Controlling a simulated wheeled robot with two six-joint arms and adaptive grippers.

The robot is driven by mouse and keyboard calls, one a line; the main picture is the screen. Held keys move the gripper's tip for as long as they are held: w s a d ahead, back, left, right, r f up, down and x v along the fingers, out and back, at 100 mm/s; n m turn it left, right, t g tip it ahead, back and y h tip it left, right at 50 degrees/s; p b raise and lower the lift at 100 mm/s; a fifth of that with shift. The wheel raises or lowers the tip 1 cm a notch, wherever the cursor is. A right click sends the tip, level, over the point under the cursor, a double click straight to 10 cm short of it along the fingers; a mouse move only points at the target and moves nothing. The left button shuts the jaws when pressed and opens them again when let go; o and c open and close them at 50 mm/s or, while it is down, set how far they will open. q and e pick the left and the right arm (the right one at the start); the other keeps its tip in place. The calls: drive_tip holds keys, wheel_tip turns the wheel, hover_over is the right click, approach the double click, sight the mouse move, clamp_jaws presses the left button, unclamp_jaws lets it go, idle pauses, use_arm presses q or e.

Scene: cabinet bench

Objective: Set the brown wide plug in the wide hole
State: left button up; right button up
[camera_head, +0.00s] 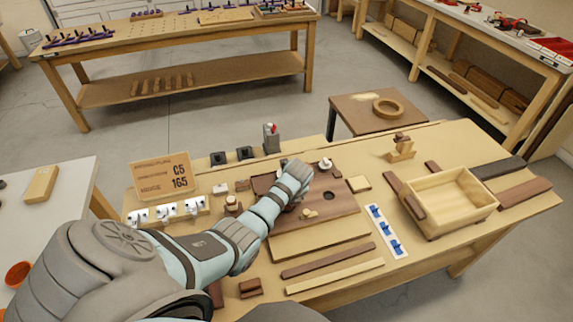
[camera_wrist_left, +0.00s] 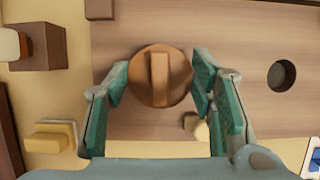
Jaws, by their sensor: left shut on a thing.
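The brown wide plug (camera_wrist_left: 160,77) is a round disc with a raised bar across its top. It lies between the green fingers of my left gripper (camera_wrist_left: 160,100) in the left wrist view, and the gripper is shut on it. The brown board (camera_wrist_left: 240,105) is below. A dark round hole (camera_wrist_left: 282,75), narrower than the plug, shows to the right and is empty. It also shows in the head view (camera_head: 330,195). No wide hole shows; I cannot tell whether one lies under the plug or whether the plug touches the board. My right gripper is not in view.
A small pale peg (camera_wrist_left: 200,128) is on the board close to the right finger. A dark brown block (camera_wrist_left: 38,47) and a yellow block (camera_wrist_left: 48,138) lie to the left. An open wooden box (camera_head: 480,212) and a blue-marked strip (camera_head: 385,229) are right of the board.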

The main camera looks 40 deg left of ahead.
use_arm(q)
drive_tip(key=shift+f+b, duration=0.4)
drive_tip(key=shift+f, duration=0.35)
idle(0.4)
drive_tip(key=o, duration=0.9)
drive_tip(key=shift+o, duration=0.4)
drive_tip(key=o, duration=0.4)
drive_tip(key=shift+c, duration=0.2)
wheel_tip(320, 180, up, 3)
drive_tip(key=p, duration=0.3)
drive_tip(key=shift+r, duration=2.3)
